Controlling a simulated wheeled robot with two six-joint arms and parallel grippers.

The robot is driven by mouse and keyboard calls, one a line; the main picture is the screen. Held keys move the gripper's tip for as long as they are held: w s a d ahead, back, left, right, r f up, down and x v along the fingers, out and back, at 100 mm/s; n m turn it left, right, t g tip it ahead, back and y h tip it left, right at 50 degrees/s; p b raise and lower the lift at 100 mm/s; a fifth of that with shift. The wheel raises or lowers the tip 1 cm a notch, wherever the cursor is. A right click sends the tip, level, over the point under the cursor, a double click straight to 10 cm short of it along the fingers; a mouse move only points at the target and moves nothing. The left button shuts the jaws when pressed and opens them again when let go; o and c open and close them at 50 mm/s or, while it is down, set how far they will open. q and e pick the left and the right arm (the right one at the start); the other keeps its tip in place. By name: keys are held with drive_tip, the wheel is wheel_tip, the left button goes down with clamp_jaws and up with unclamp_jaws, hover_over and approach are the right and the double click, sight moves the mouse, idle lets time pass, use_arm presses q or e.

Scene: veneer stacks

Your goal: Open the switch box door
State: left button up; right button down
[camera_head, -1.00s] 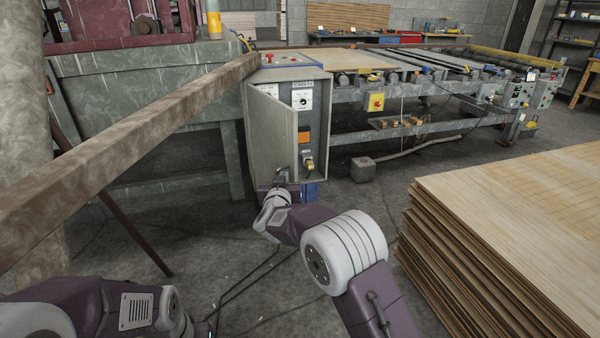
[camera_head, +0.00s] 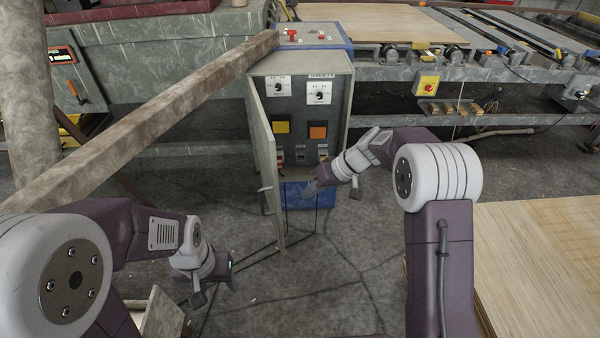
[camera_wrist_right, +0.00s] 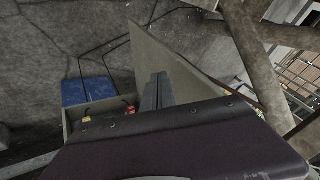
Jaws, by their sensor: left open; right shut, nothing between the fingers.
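The grey switch box (camera_head: 341,95) stands in the middle of the head view, its front uncovered, showing dials, a yellow and an orange block and small switches. Its door (camera_head: 266,158) is hinged at the left and stands open, seen nearly edge-on. A small handle (camera_head: 265,189) is on the door's outer side. My right gripper (camera_head: 313,188) is shut and empty, low in front of the box, on the inner side of the door. The right wrist view shows its closed fingers (camera_wrist_right: 154,90) beside the door panel (camera_wrist_right: 146,55); contact is unclear. My left gripper (camera_head: 199,297) is open and empty, left of the door.
A long beam (camera_head: 150,120) slants across the left, ending near the box top. A stack of veneer sheets (camera_head: 540,250) fills the lower right. A roller conveyor (camera_head: 470,70) runs behind at the right. Bare floor (camera_head: 310,300) lies in front of the box.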

sight(277, 203)
drive_tip(key=w+d+p+v, duration=0.1)
drive_tip(key=v, duration=0.3)
use_arm(q)
drive_tip(key=shift+s+a+r, duration=0.1)
drive_tip(key=shift+a+r, duration=0.05)
drive_tip(key=shift+r, duration=0.35)
drive_tip(key=shift+s+a+r, duration=0.1)
drive_tip(key=shift+r, duration=0.4)
use_arm(e)
drive_tip(key=w+a+f+m, duration=0.1)
drive_tip(key=w+a+f, duration=0.1)
drive_tip(key=a+f, duration=0.6)
drive_tip(key=shift+a+f+t, duration=0.2)
drive_tip(key=shift+a+t, duration=0.2)
drive_tip(key=shift+a, duration=0.45)
drive_tip(key=a+b, duration=0.1)
drive_tip(key=s+a, duration=0.1)
drive_tip(key=a+b, duration=0.1)
drive_tip(key=shift+s+a+f+m+h+b, duration=0.15)
drive_tip(key=shift+f+m+h+b, duration=0.15)
drive_tip(key=shift+m+b, duration=0.1)
use_arm(q)
drive_tip(key=shift+f, duration=1.4)
use_arm(e)
drive_tip(key=s+a, duration=0.1)
drive_tip(key=a, duration=0.5)
drive_tip(key=shift+a+r+t, duration=0.3)
drive_tip(key=shift+a, duration=0.05)
